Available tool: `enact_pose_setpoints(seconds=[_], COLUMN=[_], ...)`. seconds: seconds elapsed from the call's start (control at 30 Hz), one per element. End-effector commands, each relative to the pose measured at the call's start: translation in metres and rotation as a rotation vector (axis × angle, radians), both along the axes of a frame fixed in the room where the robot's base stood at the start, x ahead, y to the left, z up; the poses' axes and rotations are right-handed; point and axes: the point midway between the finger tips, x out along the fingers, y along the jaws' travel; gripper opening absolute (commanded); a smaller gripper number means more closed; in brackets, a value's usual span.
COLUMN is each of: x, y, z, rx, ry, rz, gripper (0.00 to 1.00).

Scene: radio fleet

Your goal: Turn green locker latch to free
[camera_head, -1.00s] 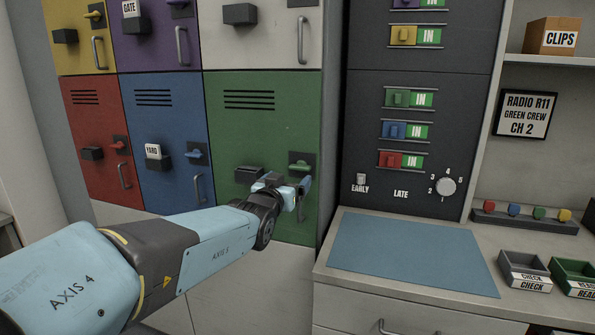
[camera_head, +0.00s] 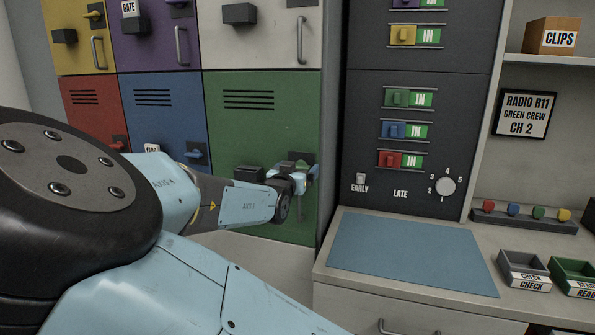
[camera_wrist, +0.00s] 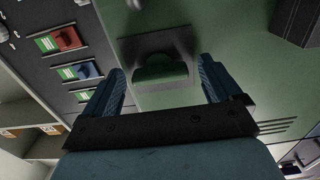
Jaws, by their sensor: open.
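The green locker (camera_head: 255,125) is the lower right door of the bank. Its green latch (camera_wrist: 160,71) sits on a dark plate (camera_wrist: 150,46) in the wrist view. My gripper (camera_wrist: 160,74) is open, with one blue finger on each side of the latch in that view. I cannot tell whether either finger touches it. In the head view my gripper (camera_head: 303,174) is at the latch plate (camera_head: 303,157) and covers most of the latch.
A dark block (camera_head: 248,175) is on the green door left of my gripper. The blue locker (camera_head: 155,120) adjoins at left. A dark panel (camera_head: 370,130) with coloured sliders stands at right, above a counter with a blue mat (camera_head: 410,255).

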Motion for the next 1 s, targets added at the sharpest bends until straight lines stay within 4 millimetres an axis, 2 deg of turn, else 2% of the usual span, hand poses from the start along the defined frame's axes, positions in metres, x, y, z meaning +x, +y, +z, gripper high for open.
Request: enact_pose_setpoints(seconds=[0.13, 0.7, 1.0], x=[-0.0001, -0.0002, -0.0001], y=[0.0000, 0.0000, -0.0002], z=[0.0000, -0.0001, -0.0001], rx=[0.000, 0.000, 0.030], ry=[0.000, 0.000, -0.010], rz=[0.000, 0.000, 0.000], gripper=[0.92, 0.37, 0.35])
